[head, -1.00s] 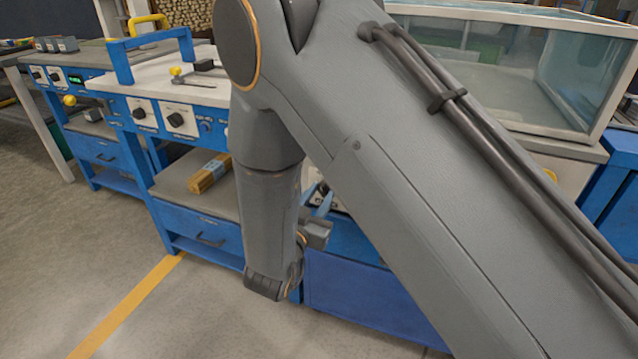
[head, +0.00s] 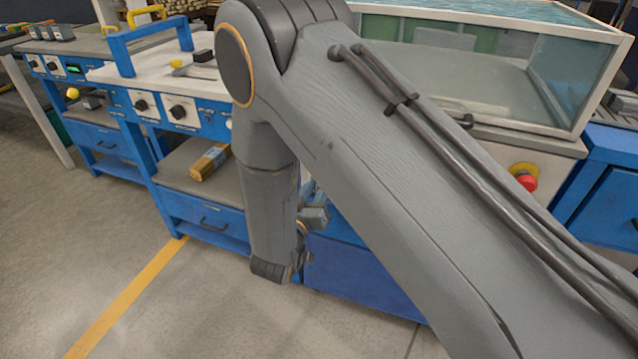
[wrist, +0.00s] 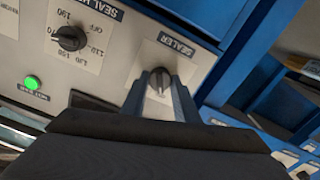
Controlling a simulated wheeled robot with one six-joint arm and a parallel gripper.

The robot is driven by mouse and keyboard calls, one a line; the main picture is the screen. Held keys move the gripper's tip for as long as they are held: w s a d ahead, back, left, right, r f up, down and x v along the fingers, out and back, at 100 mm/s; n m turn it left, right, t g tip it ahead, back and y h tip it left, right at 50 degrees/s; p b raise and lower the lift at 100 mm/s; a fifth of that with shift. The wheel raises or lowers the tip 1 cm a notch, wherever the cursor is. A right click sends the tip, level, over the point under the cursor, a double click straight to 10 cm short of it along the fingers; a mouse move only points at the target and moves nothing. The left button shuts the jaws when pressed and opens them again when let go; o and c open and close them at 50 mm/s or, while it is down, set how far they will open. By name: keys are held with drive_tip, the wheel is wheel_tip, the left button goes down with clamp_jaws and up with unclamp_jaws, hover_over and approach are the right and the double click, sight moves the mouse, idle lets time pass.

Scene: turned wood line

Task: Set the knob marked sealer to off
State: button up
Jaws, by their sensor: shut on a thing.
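The sealer knob (wrist: 159,80) is dark and round, on a pale plate under an upside-down "SEALER" label (wrist: 175,45) in the wrist view. My gripper (wrist: 161,88) has its two fingers on either side of the knob and is shut on it. The fingers and wrist hide the lower part of the plate, and I cannot read its position marks or the knob's setting. In the head view my arm hides this knob and the gripper's fingertips.
Beside it in the wrist view are a second dark knob (wrist: 70,38) with numbers and "OFF", and a lit green button (wrist: 32,82). In the head view, a red button (head: 526,181) sits below the glass-sided tank (head: 560,75). Floor at lower left is clear.

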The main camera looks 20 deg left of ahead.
drive_tip(key=o, duration=1.1)
drive_tip(key=shift+c, duration=0.2)
drive_tip(key=s, duration=0.7)
drive_tip(key=shift+s+a, duration=0.3)
drive_tip(key=shift+s, duration=0.1)
drive_tip(key=shift+s, duration=0.1)
